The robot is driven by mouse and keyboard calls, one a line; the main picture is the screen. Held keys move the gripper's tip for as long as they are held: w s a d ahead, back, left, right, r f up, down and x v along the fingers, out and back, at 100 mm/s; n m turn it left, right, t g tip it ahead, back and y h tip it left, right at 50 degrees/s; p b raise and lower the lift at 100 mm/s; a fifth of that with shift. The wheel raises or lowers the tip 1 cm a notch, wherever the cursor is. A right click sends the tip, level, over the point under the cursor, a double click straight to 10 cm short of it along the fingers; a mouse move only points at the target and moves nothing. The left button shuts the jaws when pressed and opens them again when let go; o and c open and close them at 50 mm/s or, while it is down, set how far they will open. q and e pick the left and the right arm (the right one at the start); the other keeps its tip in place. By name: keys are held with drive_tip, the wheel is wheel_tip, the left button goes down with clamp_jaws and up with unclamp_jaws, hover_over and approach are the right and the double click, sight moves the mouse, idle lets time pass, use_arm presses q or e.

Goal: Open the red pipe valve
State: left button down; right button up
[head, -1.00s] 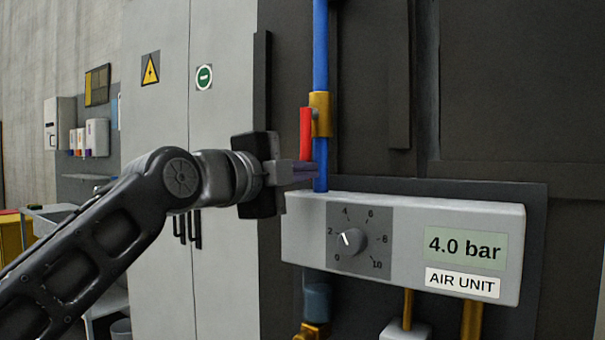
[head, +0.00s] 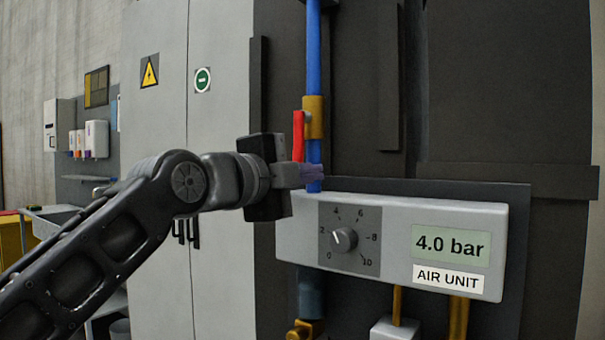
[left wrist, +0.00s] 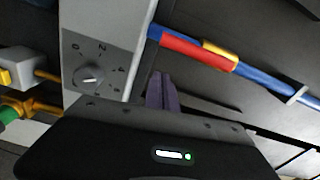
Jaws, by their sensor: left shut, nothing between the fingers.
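The red valve handle (head: 298,135) hangs down from a brass valve body (head: 313,117) on the vertical blue pipe (head: 313,60), lying nearly along the pipe. In the left wrist view the red handle (left wrist: 193,50) also lies along the pipe, with the brass body (left wrist: 220,57) at its end. My left gripper (head: 318,172) is shut and empty. Its fingertips are by the lower end of the handle, in front of the pipe in the head view. In the left wrist view the closed fingers (left wrist: 161,90) appear apart from the handle. My right gripper is not in view.
Just below the gripper is the grey air unit (head: 300,215) with a pressure dial (head: 344,239) and a display (head: 450,243) reading 4.0 bar. Grey cabinets (head: 160,200) stand to the left. Dark panels are behind the pipe.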

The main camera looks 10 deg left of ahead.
use_arm(q)
drive_tip(key=b+v, duration=0.2)
drive_tip(key=v, duration=0.8)
drive_tip(key=shift+s+d, duration=0.25)
drive_tip(key=shift+r, duration=0.15)
